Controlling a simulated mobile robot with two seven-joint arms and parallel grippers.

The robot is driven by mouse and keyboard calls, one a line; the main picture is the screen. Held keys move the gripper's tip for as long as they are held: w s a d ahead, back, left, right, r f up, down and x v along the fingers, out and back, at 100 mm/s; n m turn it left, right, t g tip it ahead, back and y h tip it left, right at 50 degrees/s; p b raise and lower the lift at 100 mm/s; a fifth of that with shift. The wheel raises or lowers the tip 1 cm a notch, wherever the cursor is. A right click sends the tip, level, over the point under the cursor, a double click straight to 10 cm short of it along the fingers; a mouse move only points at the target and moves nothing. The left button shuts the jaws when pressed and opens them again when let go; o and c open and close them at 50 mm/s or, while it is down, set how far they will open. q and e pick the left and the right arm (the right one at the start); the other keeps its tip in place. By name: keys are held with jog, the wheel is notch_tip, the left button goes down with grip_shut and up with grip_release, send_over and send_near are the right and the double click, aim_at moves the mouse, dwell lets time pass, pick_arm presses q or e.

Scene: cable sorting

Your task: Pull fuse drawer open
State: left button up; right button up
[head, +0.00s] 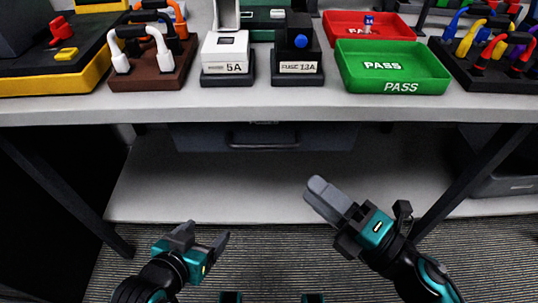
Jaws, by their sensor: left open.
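A dark drawer (325,137) hangs under the table's front edge, in shadow, and looks shut. Its dark bar handle (263,141) is at the middle of its front. On the table above stand a white box marked 5A (224,54) and a black box marked 13A (297,57) with a blue button. My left gripper (208,236) is open and empty, low at the left, well below the drawer and apart from it. My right gripper (323,198) points up and left, below and right of the handle, touching nothing. Its fingers overlap, so its opening is unclear.
A green PASS tray (392,75) and a red tray (345,33) stand on the table (180,106). Cable racks are at left (152,77) and right (478,82). A pale lower shelf (270,190) lies beneath. Dark table legs (55,190) stand at both sides.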

jog(key=p+x, duration=0.1)
jog(key=x, duration=1.1)
jog(key=shift+f, duration=0.1)
grip_shut()
